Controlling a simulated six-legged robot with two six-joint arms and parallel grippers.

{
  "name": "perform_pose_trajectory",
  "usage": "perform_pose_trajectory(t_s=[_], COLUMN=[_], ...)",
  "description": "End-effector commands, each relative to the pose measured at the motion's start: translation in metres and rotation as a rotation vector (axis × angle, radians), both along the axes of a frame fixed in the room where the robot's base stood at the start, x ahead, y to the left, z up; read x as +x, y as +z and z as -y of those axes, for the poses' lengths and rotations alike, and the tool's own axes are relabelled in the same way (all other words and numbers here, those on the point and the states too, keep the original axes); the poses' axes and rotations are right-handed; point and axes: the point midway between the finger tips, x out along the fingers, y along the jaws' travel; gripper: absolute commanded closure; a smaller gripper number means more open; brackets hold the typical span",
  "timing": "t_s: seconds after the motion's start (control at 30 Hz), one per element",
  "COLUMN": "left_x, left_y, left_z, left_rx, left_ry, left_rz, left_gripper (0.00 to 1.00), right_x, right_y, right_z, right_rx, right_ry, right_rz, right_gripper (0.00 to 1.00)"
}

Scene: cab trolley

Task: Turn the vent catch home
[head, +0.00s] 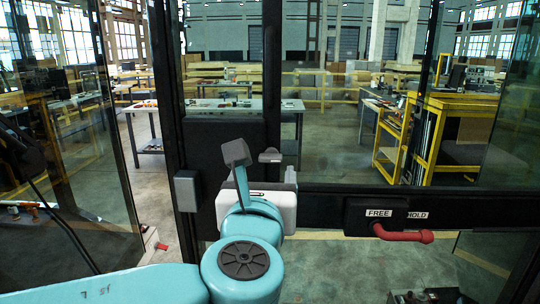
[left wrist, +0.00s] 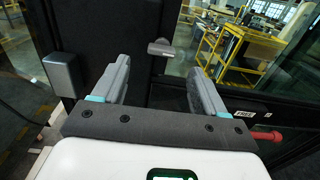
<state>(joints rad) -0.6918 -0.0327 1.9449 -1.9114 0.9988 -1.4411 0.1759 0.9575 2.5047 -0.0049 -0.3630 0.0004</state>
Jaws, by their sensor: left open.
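The vent catch looks to be the small grey handle (head: 270,155) on the dark post in the head view. It lies roughly level there. In the left wrist view the catch (left wrist: 161,48) shows whole, beyond the fingertips and centred between them. My left gripper (head: 263,164) is in front of the post, its jaws apart on either side of the catch's line. In the left wrist view the open gripper (left wrist: 159,72) has nothing between its fingers and appears short of the catch. My right gripper is not in view.
A red handle (head: 402,234) on a black box, with FREE and HOLD labels, is at lower right on the dark crossbar (head: 470,210). A grey box (head: 187,190) is fixed left of the gripper. Glass panes flank the post; beyond are benches and a yellow rack (head: 440,130).

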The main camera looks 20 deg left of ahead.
Motion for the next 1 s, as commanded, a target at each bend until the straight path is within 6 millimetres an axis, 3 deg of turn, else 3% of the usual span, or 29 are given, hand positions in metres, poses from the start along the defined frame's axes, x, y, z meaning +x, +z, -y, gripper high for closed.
perform_pose_trajectory(t_s=[0.1, 0.3, 0.7, 0.73, 0.9, 1.0], left_x=[0.028, 0.059, 0.069, 0.069, 0.068, 0.068], left_y=[0.001, 0.001, -0.001, -0.001, -0.001, -0.001], left_z=[-0.006, -0.012, -0.014, -0.014, -0.014, -0.014], left_rx=[0.001, 0.000, -0.001, -0.001, -0.001, -0.001], left_ry=[0.002, -0.003, -0.005, -0.005, -0.005, -0.005], left_rz=[-0.003, -0.002, -0.001, -0.001, -0.001, -0.001], left_gripper=[0.28, 0.28, 0.28, 0.31, 0.84, 0.84], right_x=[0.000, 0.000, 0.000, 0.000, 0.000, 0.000], right_y=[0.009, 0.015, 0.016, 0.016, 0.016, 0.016], right_z=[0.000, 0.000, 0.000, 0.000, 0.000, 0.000], right_rx=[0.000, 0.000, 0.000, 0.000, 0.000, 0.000], right_ry=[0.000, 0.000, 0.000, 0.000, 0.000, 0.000], right_rz=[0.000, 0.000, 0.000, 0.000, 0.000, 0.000], right_gripper=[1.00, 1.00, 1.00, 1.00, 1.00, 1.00])
